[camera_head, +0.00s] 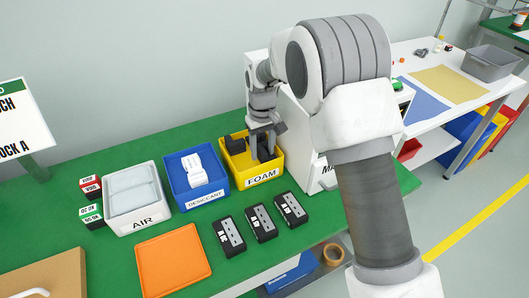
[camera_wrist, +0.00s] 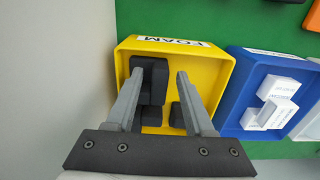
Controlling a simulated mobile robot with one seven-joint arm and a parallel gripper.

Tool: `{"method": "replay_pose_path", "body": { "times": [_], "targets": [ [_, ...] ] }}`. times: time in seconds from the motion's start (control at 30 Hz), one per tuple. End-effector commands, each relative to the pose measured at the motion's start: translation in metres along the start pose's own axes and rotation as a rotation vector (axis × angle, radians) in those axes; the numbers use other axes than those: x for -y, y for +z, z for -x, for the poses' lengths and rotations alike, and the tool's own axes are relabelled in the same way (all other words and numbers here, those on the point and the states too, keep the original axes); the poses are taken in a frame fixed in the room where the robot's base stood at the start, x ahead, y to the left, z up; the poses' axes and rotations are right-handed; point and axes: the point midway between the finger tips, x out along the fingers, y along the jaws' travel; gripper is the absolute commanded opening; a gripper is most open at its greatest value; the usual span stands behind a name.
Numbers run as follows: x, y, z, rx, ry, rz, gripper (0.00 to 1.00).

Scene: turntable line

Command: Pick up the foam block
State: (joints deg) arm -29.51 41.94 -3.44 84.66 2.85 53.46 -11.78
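The yellow bin labelled FOAM (camera_head: 270,183) stands on the green bench and also fills the middle of the wrist view (camera_wrist: 205,62). It holds several dark foam blocks. One foam block (camera_wrist: 155,82) lies partly between my fingers in the wrist view, nearer the left finger. Another dark block (camera_wrist: 177,116) lies lower in the bin, partly hidden by the right finger. My gripper (camera_head: 264,150) points down into the bin in the head view. In the wrist view my gripper (camera_wrist: 160,74) has its fingers apart and is open. Contact with a block cannot be told.
A blue DESICCANT bin (camera_head: 183,198) with white packets and a white AIR bin (camera_head: 138,223) stand left of the FOAM bin. An orange tray (camera_head: 173,262) and several black labelled boxes lie in front. A white machine (camera_head: 310,143) stands close on the right.

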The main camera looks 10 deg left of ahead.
Motion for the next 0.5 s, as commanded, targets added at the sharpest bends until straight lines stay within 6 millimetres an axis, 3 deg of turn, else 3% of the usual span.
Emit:
{"method": "replay_pose_path", "body": {
  "times": [0.03, 0.27, 0.5],
  "targets": [
    [-0.0001, 0.0, 0.0001, 0.0, 0.0, 0.0, 0.42],
    [-0.0001, 0.0, 0.0002, 0.0, 0.0, 0.0, 0.01],
    [-0.0001, 0.0, 0.0003, 0.0, 0.0, 0.0, 0.0]
  ]
}}
